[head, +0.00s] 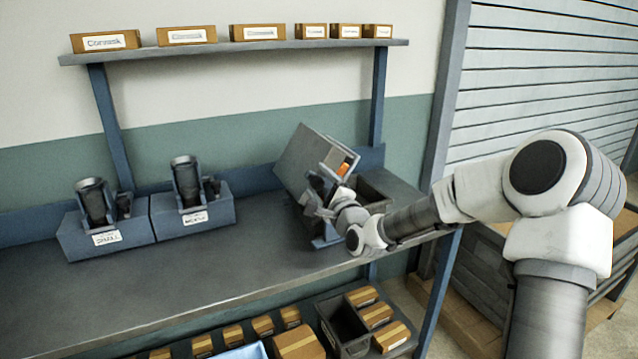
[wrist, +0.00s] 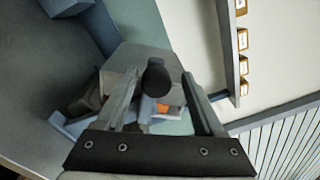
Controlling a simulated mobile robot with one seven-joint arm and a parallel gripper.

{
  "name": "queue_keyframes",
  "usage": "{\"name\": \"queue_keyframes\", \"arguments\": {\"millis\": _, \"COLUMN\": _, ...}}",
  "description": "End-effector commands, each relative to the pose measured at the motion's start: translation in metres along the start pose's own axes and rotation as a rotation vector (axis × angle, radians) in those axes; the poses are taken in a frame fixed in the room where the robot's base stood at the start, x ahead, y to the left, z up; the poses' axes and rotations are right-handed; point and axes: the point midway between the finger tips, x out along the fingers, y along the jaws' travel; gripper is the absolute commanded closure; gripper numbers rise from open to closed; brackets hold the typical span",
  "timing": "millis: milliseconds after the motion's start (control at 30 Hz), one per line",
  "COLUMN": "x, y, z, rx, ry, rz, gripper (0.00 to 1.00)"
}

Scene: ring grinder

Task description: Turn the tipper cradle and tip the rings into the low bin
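The tipper cradle (head: 313,158) is a grey box, steeply tilted, at the right end of the bench in the head view. An orange patch (head: 343,169) shows at its right side and also in the wrist view (wrist: 166,108); I cannot make out single rings. The low bin (head: 378,187), dark and open-topped, stands just right of the cradle, partly hidden by my arm. My gripper (wrist: 160,78) is at the cradle's front. Its fingers stand apart on either side of a black knob (wrist: 156,74), with gaps visible on both sides.
Two blue-grey holders with dark cups, a left one (head: 103,228) and a right one (head: 193,208), stand on the bench (head: 230,262). A shelf (head: 235,50) with several cartons runs above. Cartons and a dark crate (head: 343,325) lie below. The bench's middle is clear.

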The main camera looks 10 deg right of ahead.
Motion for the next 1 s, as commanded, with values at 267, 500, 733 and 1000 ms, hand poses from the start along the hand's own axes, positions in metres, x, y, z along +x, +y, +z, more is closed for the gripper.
{"name": "queue_keyframes", "arguments": {"millis": 267, "x": -0.018, "y": 0.001, "z": -0.002, "rx": -0.001, "ry": 0.003, "rz": 0.004, "gripper": 0.3}}
{"name": "queue_keyframes", "arguments": {"millis": 500, "x": -0.066, "y": 0.001, "z": -0.001, "rx": -0.001, "ry": 0.004, "rz": 0.005, "gripper": 0.3}}
{"name": "queue_keyframes", "arguments": {"millis": 733, "x": -0.116, "y": 0.0, "z": -0.001, "rx": -0.001, "ry": 0.004, "rz": 0.003, "gripper": 0.3}}
{"name": "queue_keyframes", "arguments": {"millis": 1000, "x": -0.162, "y": -0.001, "z": 0.0, "rx": -0.001, "ry": 0.002, "rz": 0.0, "gripper": 0.3}}
